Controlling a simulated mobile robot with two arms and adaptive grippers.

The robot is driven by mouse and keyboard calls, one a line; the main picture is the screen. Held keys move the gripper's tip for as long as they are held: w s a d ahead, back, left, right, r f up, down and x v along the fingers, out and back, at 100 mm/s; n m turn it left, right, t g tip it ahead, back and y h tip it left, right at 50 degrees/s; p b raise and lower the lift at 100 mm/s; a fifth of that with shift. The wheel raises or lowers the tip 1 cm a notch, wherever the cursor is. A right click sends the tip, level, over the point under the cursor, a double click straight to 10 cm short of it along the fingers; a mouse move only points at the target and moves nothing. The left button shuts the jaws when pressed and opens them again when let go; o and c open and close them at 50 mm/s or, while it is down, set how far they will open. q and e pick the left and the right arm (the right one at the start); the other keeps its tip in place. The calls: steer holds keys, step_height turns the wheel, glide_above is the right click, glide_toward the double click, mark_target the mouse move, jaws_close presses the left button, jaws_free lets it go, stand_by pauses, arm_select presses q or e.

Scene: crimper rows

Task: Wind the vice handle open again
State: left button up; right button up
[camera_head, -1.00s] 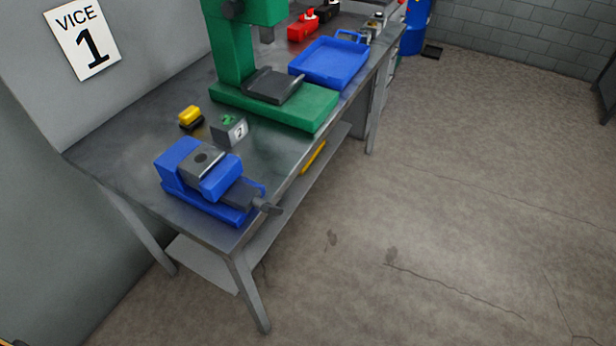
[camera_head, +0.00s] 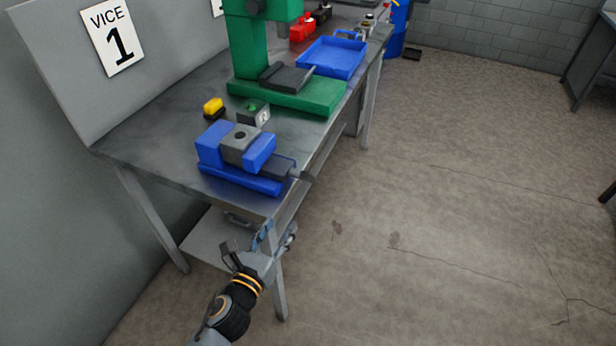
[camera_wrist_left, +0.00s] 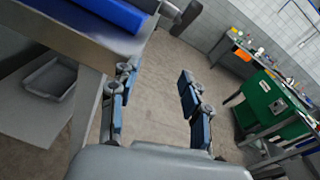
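The blue vice (camera_head: 240,178) stands at the near corner of the grey bench. A dark grey block (camera_head: 240,143) sits between its jaws. The vice handle (camera_head: 302,175) is at the end of the screw, past the bench's front edge. My left gripper (camera_head: 276,236) is below and in front of the vice, beside the bench leg, apart from the handle. In the left wrist view its two fingers (camera_wrist_left: 157,78) are spread with nothing between them. The vice's blue base (camera_wrist_left: 112,12) shows at the top left there, with a dark bar, likely the handle (camera_wrist_left: 187,16). My right gripper is not in view.
The bench (camera_head: 150,130) has a lower shelf (camera_head: 205,245). Behind the vice are a small grey box with a green button (camera_head: 254,112), a yellow-topped item (camera_head: 213,107), a green press (camera_head: 300,98) and a blue tray (camera_head: 333,58). The floor to the right is clear.

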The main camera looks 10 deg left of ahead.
mark_target(306, 180)
arm_select(q)
step_height(306, 180, up, 5)
steer(key=m+t, duration=0.1)
steer(key=m, duration=0.1)
steer(key=shift+m+h, duration=0.5)
steer(key=shift+h, duration=0.1)
steer(key=x, duration=0.4)
steer(key=p+x, duration=0.1)
steer(key=x, duration=0.4)
steer(key=d+f+p+x, duration=0.1)
steer(key=x, duration=0.3)
steer(key=shift+d, duration=0.15)
steer(key=shift+w+d+f, duration=0.1)
steer(key=shift+w+d, duration=0.05)
steer(key=shift+w, duration=0.45)
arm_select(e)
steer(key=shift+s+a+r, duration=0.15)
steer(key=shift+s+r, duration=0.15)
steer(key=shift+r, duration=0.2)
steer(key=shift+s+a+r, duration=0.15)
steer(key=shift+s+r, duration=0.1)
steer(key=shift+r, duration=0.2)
arm_select(q)
jaws_close()
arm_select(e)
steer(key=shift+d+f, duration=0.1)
